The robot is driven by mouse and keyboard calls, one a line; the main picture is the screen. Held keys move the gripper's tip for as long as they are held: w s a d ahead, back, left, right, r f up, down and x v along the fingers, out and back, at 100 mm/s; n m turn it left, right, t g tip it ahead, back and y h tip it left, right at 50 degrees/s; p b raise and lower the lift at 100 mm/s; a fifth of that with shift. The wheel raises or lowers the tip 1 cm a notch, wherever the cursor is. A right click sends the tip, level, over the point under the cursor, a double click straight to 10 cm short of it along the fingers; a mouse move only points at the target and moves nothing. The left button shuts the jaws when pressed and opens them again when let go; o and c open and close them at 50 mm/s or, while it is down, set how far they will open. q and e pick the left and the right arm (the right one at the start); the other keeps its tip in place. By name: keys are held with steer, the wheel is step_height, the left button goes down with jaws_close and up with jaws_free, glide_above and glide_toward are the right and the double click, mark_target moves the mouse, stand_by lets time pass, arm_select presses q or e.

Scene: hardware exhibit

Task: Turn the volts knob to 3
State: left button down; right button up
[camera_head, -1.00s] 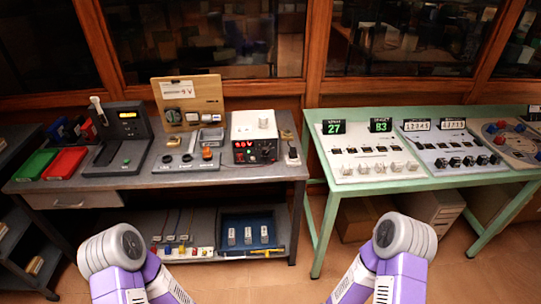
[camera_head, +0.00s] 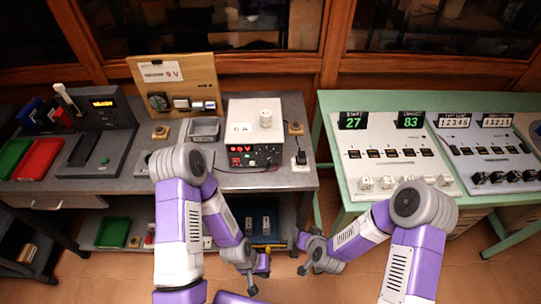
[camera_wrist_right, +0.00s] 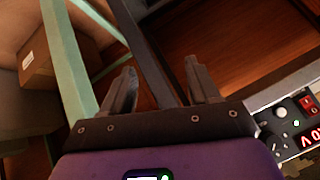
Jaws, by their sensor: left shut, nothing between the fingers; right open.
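The power supply (camera_head: 255,111) is a white box with a dark front panel on the grey bench, with a red lit display (camera_head: 241,149) whose digits are too small to read surely. Small controls (camera_head: 266,151) sit beside the display; I cannot tell which is the volts knob. Part of its panel shows tilted in the right wrist view (camera_wrist_right: 300,128). My left gripper (camera_head: 251,287) is shut and empty, low in front of the bench. My right gripper (camera_head: 304,268) is low to its right; in the right wrist view (camera_wrist_right: 162,82) its fingers are apart with nothing between them.
A wooden board (camera_head: 180,85) stands behind small parts on the bench. Red (camera_head: 39,158) and green trays lie at the left. A green table (camera_head: 338,178) with counter consoles (camera_head: 390,150) stands at the right, past a gap. Shelf items sit below the bench.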

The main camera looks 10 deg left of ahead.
steer(key=w+a+r+n+t+y, duration=0.1)
steer(key=w+a+r+t, duration=0.45)
steer(key=a+r, duration=0.25)
steer(key=t, duration=0.5)
glide_toward(267, 159)
steer(key=w, duration=0.1)
steer(key=b+x, duration=0.1)
steer(key=x, duration=0.6)
steer(key=shift+w+a, duration=0.15)
steer(key=shift+w, duration=0.1)
steer(key=shift+c, duration=0.3)
steer(key=c, duration=1)
